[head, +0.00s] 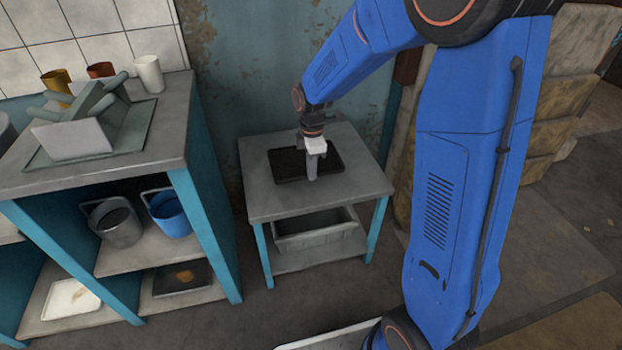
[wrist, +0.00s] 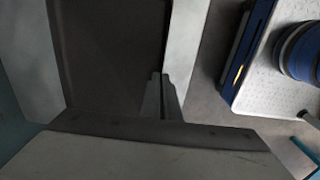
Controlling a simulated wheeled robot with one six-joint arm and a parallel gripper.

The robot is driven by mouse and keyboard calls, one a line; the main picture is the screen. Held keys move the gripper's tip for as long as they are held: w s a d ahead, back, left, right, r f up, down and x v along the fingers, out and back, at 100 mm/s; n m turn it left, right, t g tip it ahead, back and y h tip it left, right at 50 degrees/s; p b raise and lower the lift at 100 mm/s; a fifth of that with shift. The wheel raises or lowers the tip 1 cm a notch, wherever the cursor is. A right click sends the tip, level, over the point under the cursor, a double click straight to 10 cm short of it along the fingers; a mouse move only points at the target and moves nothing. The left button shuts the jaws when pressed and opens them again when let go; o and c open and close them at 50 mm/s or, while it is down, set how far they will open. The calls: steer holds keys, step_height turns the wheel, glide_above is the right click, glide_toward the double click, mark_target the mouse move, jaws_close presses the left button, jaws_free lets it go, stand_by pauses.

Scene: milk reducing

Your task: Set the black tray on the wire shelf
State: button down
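A flat black tray (head: 289,166) with a low rim lies on the small grey-topped table. My gripper (head: 312,177) points down at the tray's front edge, right of its middle, and hides part of that rim. In the wrist view the dark tray (wrist: 108,50) fills the upper left. There my gripper's fingers (wrist: 161,78) are close together at the tray's edge. I cannot tell whether they are clamped on the rim or slightly apart around it. I cannot make out a wire shelf in either view.
The small table (head: 270,202) has a grey crate (head: 315,232) on its lower shelf. A teal-framed bench (head: 172,125) stands to the left, with cups and a rack on top and buckets (head: 168,213) below. Another dark tray (head: 160,281) lies on its bottom shelf.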

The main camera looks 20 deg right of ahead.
mark_target(311, 191)
steer(key=shift+f, duration=2.55)
steer(key=c, duration=2)
jaws_free()
steer(key=shift+f, duration=0.15)
